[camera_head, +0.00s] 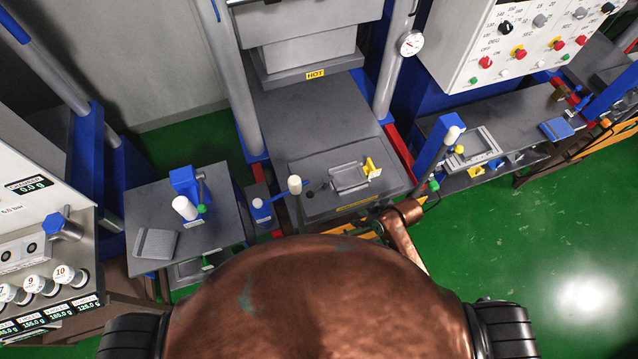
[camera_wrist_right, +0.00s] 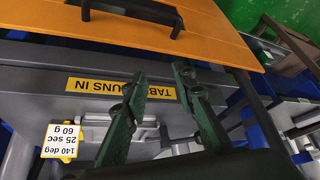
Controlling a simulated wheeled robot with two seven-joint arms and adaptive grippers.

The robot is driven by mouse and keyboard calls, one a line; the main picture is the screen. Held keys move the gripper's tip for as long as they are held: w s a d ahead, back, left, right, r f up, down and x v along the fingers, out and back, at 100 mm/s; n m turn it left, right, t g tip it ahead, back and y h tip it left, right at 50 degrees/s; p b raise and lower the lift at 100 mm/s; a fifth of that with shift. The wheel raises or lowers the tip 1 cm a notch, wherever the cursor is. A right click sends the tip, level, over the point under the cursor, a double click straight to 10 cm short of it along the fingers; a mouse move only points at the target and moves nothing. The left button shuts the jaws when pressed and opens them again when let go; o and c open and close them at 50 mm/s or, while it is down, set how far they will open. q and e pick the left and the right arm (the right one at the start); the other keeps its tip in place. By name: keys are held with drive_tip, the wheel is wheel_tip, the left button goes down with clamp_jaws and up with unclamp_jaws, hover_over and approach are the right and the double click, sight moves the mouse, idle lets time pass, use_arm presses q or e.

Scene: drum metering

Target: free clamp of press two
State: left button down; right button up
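The middle press (camera_head: 302,105), with a HOT label, has a grey lower plate. A silver frame-like mould (camera_head: 347,178) lies on it beside a yellow card holder (camera_head: 371,168). The card (camera_wrist_right: 62,139) reads 140 deg, 25 sec, 60 g in the right wrist view. I cannot clearly make out the clamp. My right gripper (camera_wrist_right: 159,76) has its two dark green fingers spread, with nothing visibly held between them. They are in front of the press's yellow label strip (camera_wrist_right: 120,88). My left gripper does not show.
An orange panel with a black handle (camera_wrist_right: 135,12) lies beyond the fingers. A white-knobbed lever (camera_head: 295,186) stands at the press's front left. Side tables hold a blue block (camera_head: 186,182) at left and a silver tray (camera_head: 481,138) at right. Green floor (camera_head: 500,240) is clear at right.

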sight(317, 188)
drive_tip(key=w+a+r+n+g, duration=0.1)
drive_tip(key=w+a+n, duration=0.1)
drive_tip(key=a+n, duration=0.1)
drive_tip(key=w+a+r+n+g+y, duration=0.1)
drive_tip(key=w+a+r+n, duration=0.1)
drive_tip(key=a+n, duration=0.2)
drive_tip(key=w+a+r+n+g, duration=0.1)
drive_tip(key=w+a+r+n, duration=0.1)
drive_tip(key=w+a+n, duration=0.1)
drive_tip(key=shift+w+a+r+n+p, duration=0.15)
drive_tip(key=shift+a+n+p, duration=0.2)
drive_tip(key=shift+a, duration=0.55)
drive_tip(key=w+r+n+g, duration=0.2)
drive_tip(key=w+r+n, duration=0.3)
drive_tip(key=n, duration=0.1)
drive_tip(key=shift+h, duration=0.3)
drive_tip(key=x, duration=0.2)
drive_tip(key=p+x, duration=0.1)
drive_tip(key=x, duration=0.2)
drive_tip(key=p+x, duration=0.1)
drive_tip(key=x, duration=0.1)
drive_tip(key=shift+d+f, duration=0.15)
drive_tip(key=shift+f, duration=0.2)
clamp_jaws()
